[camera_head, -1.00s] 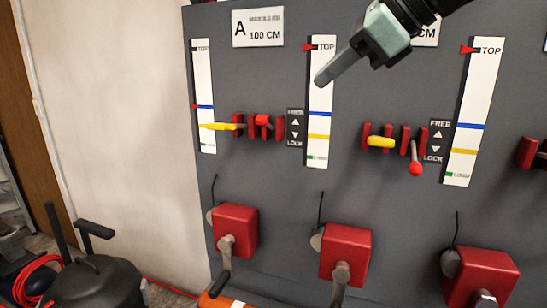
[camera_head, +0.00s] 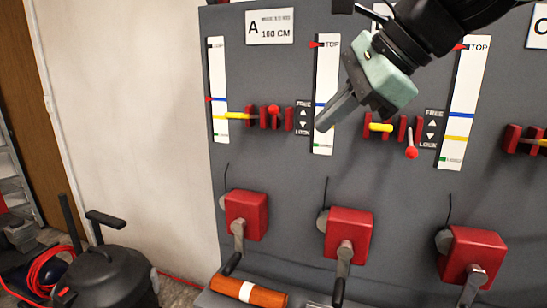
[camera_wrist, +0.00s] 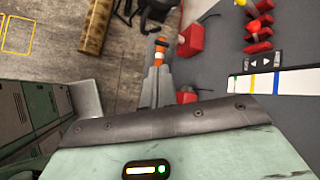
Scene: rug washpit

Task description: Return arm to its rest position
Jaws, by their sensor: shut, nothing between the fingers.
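My gripper (camera_head: 335,113) comes in from the top right in the head view. It is shut and empty, its grey fingers pointing down and left in front of a white scale strip (camera_head: 325,60) on the grey panel (camera_head: 285,175). The picture does not settle whether it touches the panel. In the wrist view the shut fingers (camera_wrist: 156,85) point away towards the floor, with an orange roll behind their tips.
Red-knobbed levers (camera_head: 273,110) and yellow levers stand out from the panel. Red crank boxes (camera_head: 247,214) with handles sit below. An orange roll (camera_head: 248,291) lies at the panel's foot. A black vacuum (camera_head: 105,275) stands at left. The pale wall (camera_head: 130,120) is bare.

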